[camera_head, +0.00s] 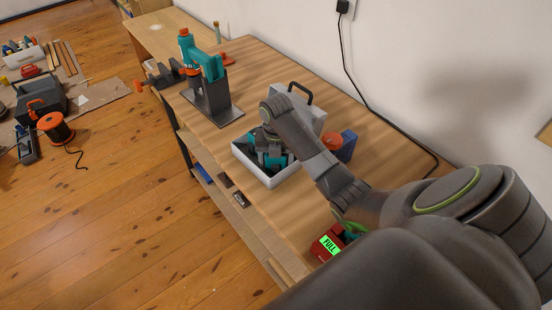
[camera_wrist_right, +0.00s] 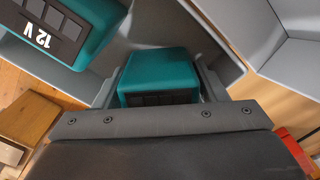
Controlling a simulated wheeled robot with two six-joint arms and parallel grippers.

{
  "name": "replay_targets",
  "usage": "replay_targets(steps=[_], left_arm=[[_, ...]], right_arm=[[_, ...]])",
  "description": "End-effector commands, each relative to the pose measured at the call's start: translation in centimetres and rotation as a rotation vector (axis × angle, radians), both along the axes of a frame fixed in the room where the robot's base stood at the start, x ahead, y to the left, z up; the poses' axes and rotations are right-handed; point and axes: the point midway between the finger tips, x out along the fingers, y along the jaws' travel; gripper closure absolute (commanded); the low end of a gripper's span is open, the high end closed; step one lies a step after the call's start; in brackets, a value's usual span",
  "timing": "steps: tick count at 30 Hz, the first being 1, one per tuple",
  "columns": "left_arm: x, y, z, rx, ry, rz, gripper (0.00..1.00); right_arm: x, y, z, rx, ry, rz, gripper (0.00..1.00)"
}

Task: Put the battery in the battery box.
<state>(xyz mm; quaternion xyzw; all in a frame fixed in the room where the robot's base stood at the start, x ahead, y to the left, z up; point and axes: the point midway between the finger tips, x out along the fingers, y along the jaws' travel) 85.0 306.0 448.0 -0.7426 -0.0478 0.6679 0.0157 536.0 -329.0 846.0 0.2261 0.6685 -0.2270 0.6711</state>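The battery (camera_wrist_right: 158,76) is a teal block with dark grey panels, seen between the two fingers of my right gripper in the right wrist view. My right gripper (camera_head: 268,138) reaches down into the battery box (camera_head: 287,175), a light open-topped box on the workbench, and its fingers (camera_wrist_right: 165,80) appear closed against the battery's sides. Grey box walls (camera_wrist_right: 225,65) surround it; whether the battery touches the floor is hidden. Another teal battery (camera_wrist_right: 75,30) marked 12 V stands close at upper left. My left gripper is not in view.
A red charger (camera_head: 325,246) with a green FULL label is at the bench's near end, partly behind my arm. A teal drill stand (camera_head: 208,85) is further back.

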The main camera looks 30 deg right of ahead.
Motion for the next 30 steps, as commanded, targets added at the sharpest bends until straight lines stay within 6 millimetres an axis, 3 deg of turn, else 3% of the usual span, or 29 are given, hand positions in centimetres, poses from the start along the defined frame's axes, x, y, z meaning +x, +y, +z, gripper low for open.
replay_targets(steps=[8, 11, 15, 21, 30], left_arm=[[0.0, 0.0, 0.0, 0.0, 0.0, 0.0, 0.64], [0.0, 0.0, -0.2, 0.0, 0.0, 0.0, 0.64], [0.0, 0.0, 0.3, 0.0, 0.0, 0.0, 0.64], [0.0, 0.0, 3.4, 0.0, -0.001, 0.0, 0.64], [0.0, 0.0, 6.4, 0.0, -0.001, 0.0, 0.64]], right_arm=[[0.1, 0.0, 0.8, -0.001, -0.002, 0.0, 0.35], [0.1, 0.0, 2.2, 0.0, -0.004, 0.001, 0.35], [0.1, -0.1, 5.6, -0.002, -0.006, 0.001, 0.35], [0.0, 0.0, 8.4, 0.001, 0.001, -0.001, 0.35], [0.0, 0.0, 11.5, 0.001, 0.001, -0.001, 0.35]])
